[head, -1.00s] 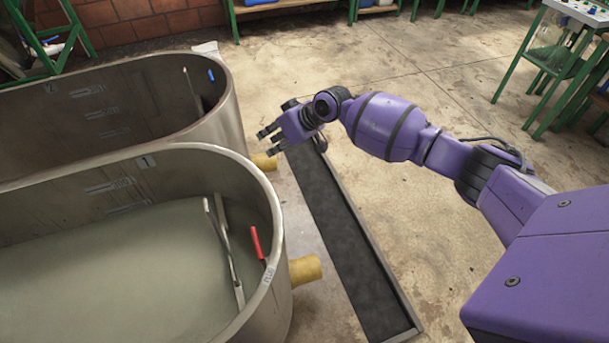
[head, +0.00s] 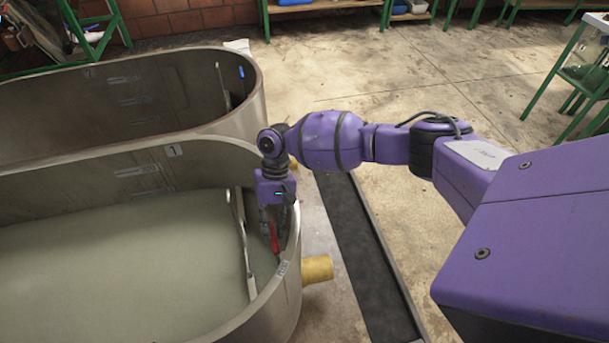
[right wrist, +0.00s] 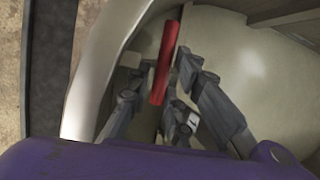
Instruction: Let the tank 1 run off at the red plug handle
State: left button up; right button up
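Tank 1 (head: 172,167) is a rounded steel tank at the left of the head view, holding murky greenish liquid. The red plug handle (head: 274,238) stands inside it near its right end; it also shows in the right wrist view (right wrist: 166,62). My right gripper (head: 274,222) points down over the rim at the handle. In the right wrist view its fingers (right wrist: 160,88) are spread, with the handle between them; contact cannot be told. The handle's lower end is hidden. My left gripper is not in view.
A yellow outlet pipe (head: 317,269) sticks out of tank 1's right end, beside a long dark floor channel (head: 365,265). Tank 2 (head: 60,105) stands behind. A pale upright bar (head: 242,240) is inside tank 1, left of the handle. Floor beyond the channel is open.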

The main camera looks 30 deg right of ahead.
jog(key=shift+a+f, duration=0.2)
jog(key=shift+f, duration=0.25)
jog(key=shift+c, duration=0.2)
grip_shut()
